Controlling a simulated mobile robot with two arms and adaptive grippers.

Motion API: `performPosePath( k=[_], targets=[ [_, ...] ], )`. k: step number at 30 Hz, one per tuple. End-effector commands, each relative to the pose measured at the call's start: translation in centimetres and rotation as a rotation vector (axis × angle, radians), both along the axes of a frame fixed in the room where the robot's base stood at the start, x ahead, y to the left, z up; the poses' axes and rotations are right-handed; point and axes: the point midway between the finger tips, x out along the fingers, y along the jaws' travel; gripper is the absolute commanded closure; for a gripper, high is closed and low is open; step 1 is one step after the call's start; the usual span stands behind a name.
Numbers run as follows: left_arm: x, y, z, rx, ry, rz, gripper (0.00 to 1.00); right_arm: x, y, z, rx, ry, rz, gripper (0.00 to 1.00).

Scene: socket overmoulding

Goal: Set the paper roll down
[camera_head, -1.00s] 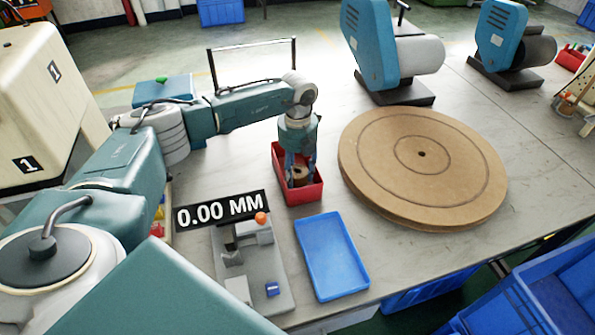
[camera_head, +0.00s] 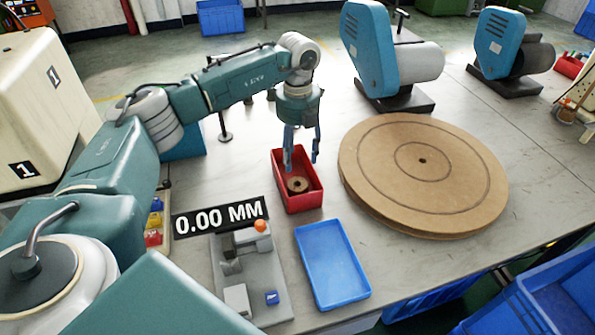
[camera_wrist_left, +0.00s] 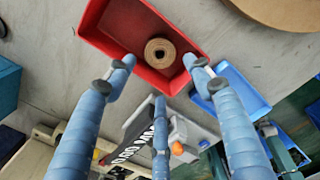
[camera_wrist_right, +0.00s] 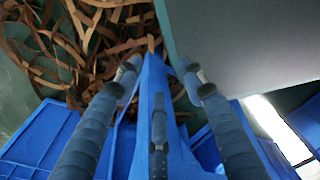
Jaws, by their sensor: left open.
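The paper roll (camera_head: 298,185) is a small brown roll with a hole in its middle. It sits inside the red tray (camera_head: 314,202) on the table, and it also shows in the left wrist view (camera_wrist_left: 160,53). My left gripper (camera_head: 301,160) is open and empty above the red tray, with the roll below and apart from its fingers. In the left wrist view its blue fingers (camera_wrist_left: 158,70) are spread wide. My right gripper (camera_wrist_right: 158,75) shows only in the right wrist view, its fingers spread apart over blue crates, with nothing seen between them.
A blue tray (camera_head: 331,264) and a measuring device (camera_head: 248,270) with a "0.00 MM" display stand in front of the red tray. A large round brown disc (camera_head: 425,170) lies to the right. Blue machines (camera_head: 368,45) stand behind.

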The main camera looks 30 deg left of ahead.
Motion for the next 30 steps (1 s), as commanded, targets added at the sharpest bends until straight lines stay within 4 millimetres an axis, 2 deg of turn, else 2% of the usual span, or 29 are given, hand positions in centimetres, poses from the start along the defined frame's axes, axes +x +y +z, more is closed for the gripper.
performPosePath(
  k=[3,9,25,28,30],
  targets=[
    [0.1,0.0,1.8,0.001,-0.003,0.000,0.47,0.0,0.0,-0.5,0.000,0.000,0.000,0.60],
    [0.0,0.0,3.3,0.000,-0.001,0.001,0.47,0.0,0.0,-0.6,0.000,0.000,0.000,0.60],
    [0.0,0.0,3.4,0.001,0.000,0.000,0.47,-0.1,0.0,-0.5,0.000,0.001,0.001,0.60],
    [0.0,0.0,4.4,0.000,0.000,0.000,0.47,-0.1,0.0,0.4,0.000,0.001,0.001,0.60],
    [0.0,0.0,5.9,0.000,-0.001,0.000,0.47,-0.1,0.0,1.9,0.000,0.001,0.001,0.60]
  ],
)
